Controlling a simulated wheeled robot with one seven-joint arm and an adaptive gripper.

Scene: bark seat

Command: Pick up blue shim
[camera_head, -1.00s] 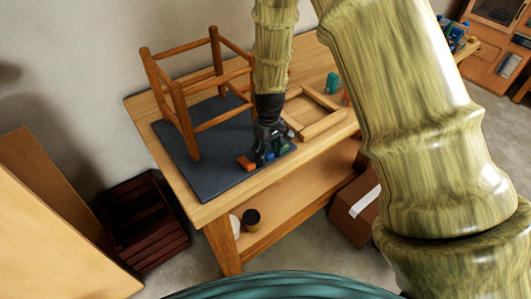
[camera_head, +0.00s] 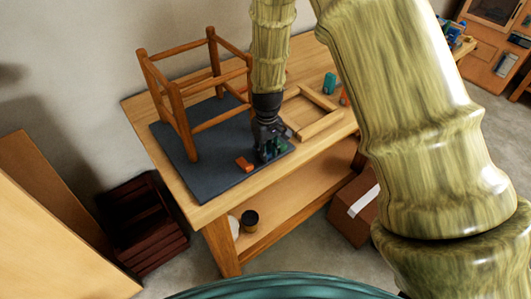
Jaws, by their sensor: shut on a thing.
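My gripper (camera_head: 268,154) is low over the front right part of the dark grey mat (camera_head: 215,178) on the workbench. Its fingers are shut on a small dark bluish piece, which looks like the blue shim; the fingers hide most of it. Green pieces (camera_head: 282,146) show right beside the fingers. An orange block (camera_head: 244,164) lies on the mat just left of my gripper. I cannot tell whether the held piece still touches the mat.
A wooden stool frame (camera_head: 178,105) stands on the mat behind left. A wooden frame (camera_head: 318,128) and a teal object (camera_head: 330,83) are on the workbench (camera_head: 205,212) at right. A dark crate (camera_head: 143,225) and a brown box (camera_head: 352,212) are on the floor.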

